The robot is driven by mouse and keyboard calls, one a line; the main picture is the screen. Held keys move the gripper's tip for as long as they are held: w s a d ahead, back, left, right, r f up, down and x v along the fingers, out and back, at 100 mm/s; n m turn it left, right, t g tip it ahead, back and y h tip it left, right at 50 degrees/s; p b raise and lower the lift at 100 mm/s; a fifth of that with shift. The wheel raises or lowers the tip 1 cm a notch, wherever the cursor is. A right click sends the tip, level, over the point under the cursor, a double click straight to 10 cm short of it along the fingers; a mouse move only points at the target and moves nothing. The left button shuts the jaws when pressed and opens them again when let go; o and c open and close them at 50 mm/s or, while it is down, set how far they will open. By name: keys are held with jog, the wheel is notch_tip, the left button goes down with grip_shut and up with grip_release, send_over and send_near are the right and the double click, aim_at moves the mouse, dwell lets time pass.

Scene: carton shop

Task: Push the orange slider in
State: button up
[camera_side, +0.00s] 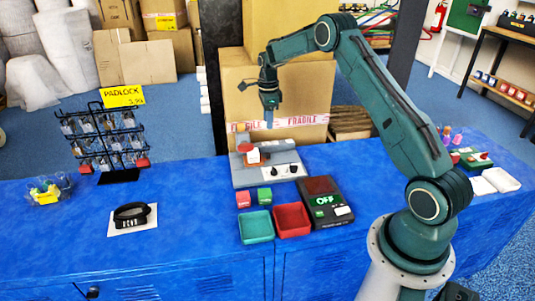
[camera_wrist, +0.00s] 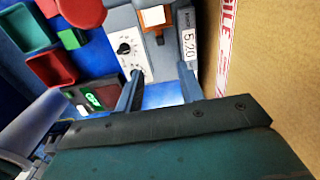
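The orange slider (camera_wrist: 142,24) sits on a grey device (camera_wrist: 119,21), with a white block on or beside it. In the side view the grey device (camera_side: 243,178) stands on the blue bench, with the slider's orange (camera_side: 264,158) partly hidden around the white block. A round red knob (camera_wrist: 82,10) is beside it. My gripper (camera_wrist: 160,69) is open and empty, its two fingers apart. In the side view my gripper (camera_side: 270,120) hangs above and behind the device, clear of the slider. The slider's far end is cut off in the wrist view.
A cardboard box (camera_side: 290,137) with "FRAGILE" tape stands close behind the device. In front are a green tray (camera_side: 256,228), a red tray (camera_side: 292,222) and a dark box with an "OFF" display (camera_side: 322,200). A padlock rack (camera_side: 119,177) stands left.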

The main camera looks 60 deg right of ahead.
aim_at(268, 153)
jog(key=shift+f, duration=0.1)
notch_tip(268, 153, down, 14)
jog(key=shift+r, duration=0.15)
dwell(0.8)
jog(key=shift+c, duration=0.2)
grip_shut()
